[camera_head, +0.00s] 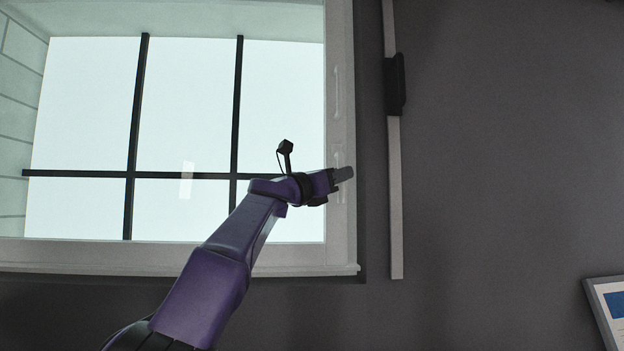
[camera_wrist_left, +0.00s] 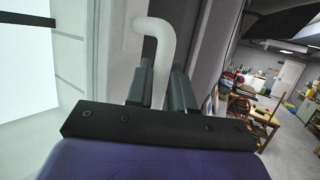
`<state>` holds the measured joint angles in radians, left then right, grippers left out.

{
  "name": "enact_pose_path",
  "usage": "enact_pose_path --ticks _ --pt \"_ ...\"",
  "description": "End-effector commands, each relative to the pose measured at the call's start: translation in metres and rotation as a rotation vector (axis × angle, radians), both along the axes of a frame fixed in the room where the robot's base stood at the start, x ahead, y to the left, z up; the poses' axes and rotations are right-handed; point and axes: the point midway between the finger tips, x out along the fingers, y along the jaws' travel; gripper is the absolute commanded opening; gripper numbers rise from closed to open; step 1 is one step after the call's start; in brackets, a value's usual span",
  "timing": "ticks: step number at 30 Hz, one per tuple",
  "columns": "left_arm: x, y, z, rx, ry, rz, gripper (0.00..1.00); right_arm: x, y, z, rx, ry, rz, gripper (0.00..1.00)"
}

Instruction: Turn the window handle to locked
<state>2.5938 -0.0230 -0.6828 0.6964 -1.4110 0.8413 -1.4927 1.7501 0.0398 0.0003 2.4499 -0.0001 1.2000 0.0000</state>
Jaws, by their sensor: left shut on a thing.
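The window handle (camera_wrist_left: 157,42) is a pale, bent tube in the left wrist view. Its shaft runs between my fingers, and its upper end bends left over the light window frame (camera_wrist_left: 115,70). My left gripper (camera_wrist_left: 162,82) is shut on this shaft. In the head view, my left gripper (camera_head: 342,175) reaches the right side of the window frame (camera_head: 341,240). There the gripper covers much of the gripped handle, so its exact angle is hard to tell. My right gripper is not in view.
The window glass (camera_head: 185,100) has dark bars and lies left of my gripper. A pale vertical strip (camera_head: 395,180) with a black block (camera_head: 395,85) runs along the dark wall (camera_head: 500,180) to the right. A framed picture (camera_head: 607,305) hangs at the lower right.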

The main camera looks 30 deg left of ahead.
Motion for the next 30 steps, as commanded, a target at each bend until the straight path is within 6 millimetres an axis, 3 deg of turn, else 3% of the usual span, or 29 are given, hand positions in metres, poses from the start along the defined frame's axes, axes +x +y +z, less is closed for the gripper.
enact_pose_path --ticks 5,6,8,20,23,30 --pt "0.0 -0.003 0.002 0.001 -0.002 -0.006 0.0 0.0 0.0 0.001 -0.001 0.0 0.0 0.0" --pt "-0.001 -0.003 0.002 0.001 -0.002 -0.006 0.25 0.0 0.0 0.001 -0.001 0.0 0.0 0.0" --pt "-0.001 -0.002 0.002 0.001 -0.001 -0.005 0.44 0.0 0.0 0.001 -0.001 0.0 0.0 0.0" --pt "-0.006 0.005 -0.001 0.001 0.0 0.006 0.44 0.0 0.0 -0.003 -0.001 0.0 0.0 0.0" --pt "-0.017 0.009 -0.01 0.002 -0.002 0.007 0.44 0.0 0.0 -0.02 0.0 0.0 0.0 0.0" --pt "-0.068 0.025 -0.03 0.004 -0.001 0.007 0.44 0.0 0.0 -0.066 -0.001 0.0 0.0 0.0"
